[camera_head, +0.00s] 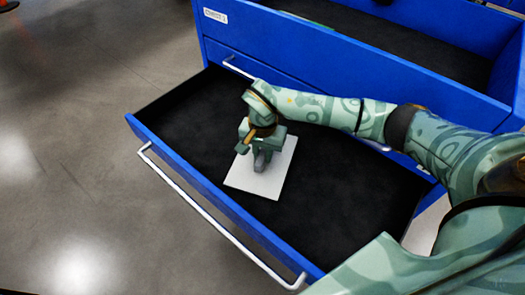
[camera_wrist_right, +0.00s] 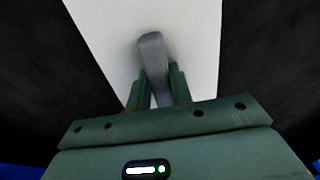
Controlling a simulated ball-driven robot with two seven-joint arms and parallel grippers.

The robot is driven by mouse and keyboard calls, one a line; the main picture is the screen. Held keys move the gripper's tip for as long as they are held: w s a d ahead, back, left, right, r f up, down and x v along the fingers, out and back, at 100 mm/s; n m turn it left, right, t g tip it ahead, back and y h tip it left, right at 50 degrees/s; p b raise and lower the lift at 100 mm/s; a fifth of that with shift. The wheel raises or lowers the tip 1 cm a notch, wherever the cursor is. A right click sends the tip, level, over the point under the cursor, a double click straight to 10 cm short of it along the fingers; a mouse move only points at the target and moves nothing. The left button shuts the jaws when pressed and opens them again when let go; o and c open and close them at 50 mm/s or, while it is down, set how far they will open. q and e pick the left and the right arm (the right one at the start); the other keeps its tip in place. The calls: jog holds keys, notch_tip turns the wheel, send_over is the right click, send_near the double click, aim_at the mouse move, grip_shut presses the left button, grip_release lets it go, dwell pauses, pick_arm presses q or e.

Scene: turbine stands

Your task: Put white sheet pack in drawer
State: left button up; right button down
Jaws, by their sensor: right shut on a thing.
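The white sheet pack (camera_head: 268,180) is a flat white rectangle with a grey upright grip on it. It is inside the outline of the open blue drawer (camera_head: 210,204), over the black drawer floor. I cannot tell whether it touches the floor. My right gripper (camera_head: 261,156) is above the pack, with its fingers closed around the grey grip. In the right wrist view the grip (camera_wrist_right: 152,52) stands between the two fingers, and the white sheet (camera_wrist_right: 200,35) spreads beyond them. My left gripper is not in view.
The drawer has a long silver handle (camera_head: 205,212) along its front. Above and behind it is the blue cabinet (camera_head: 290,60) with another dark, open compartment (camera_head: 400,45). Black drawer floor is bare on both sides of the pack. Grey concrete floor (camera_head: 70,120) lies to the left.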

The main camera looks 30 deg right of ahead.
aim_at(263, 153)
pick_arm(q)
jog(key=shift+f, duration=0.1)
pick_arm(e)
jog(key=shift+f, duration=0.25)
jog(key=c, duration=1)
grip_release()
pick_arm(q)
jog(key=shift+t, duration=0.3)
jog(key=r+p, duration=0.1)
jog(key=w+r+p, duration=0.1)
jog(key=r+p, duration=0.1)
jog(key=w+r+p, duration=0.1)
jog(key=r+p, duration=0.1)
pick_arm(e)
notch_tip(263, 153, up, 7)
